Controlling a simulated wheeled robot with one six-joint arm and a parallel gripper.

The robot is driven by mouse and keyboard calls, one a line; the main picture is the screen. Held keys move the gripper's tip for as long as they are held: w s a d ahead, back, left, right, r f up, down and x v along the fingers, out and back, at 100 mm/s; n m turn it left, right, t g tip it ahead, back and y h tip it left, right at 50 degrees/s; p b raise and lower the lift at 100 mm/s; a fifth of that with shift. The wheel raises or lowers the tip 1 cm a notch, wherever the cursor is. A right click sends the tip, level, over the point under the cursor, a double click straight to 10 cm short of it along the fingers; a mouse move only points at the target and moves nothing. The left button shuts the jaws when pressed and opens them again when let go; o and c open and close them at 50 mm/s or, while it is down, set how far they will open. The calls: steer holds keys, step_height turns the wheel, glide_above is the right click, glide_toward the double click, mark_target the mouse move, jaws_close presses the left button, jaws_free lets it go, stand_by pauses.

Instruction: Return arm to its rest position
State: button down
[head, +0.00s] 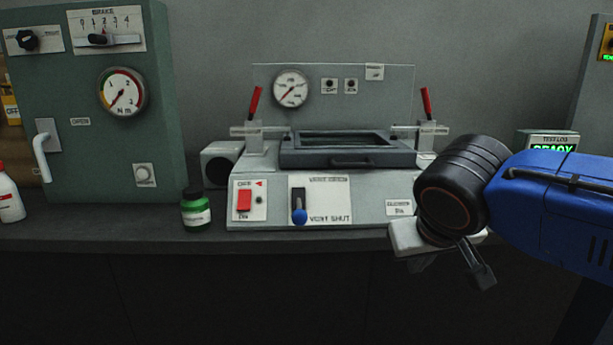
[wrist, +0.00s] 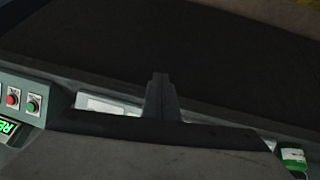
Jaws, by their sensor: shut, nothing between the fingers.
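My arm reaches in from the right in the head view, with a blue link and a black joint. My gripper (head: 482,276) hangs below the black joint, in front of the bench edge and right of the vacuum device. Its fingers point down and to the right. In the wrist view the two fingers of my gripper (wrist: 160,78) are together with nothing between them. The front right corner of the vacuum device (head: 360,210) is partly hidden behind my arm.
A green bottle (head: 196,209) stands on the bench (head: 150,218) left of the device. A green brake panel (head: 150,80) with a gauge stands at the left. A box with a READY display (head: 553,146) is behind my arm. Space before the bench looks clear.

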steer(key=s+d+f, duration=0.4)
steer(key=f, duration=0.3)
steer(key=s+d+f+g+y, duration=0.1)
steer(key=s+d+f, duration=0.3)
steer(key=s+f, duration=0.1)
steer(key=shift+s+d+f+m+g, duration=0.3)
steer(key=shift+d+f+m, duration=0.1)
steer(key=shift+f, duration=0.45)
steer(key=c, duration=2.4)
jaws_free()
steer(key=shift+c, duration=0.2)
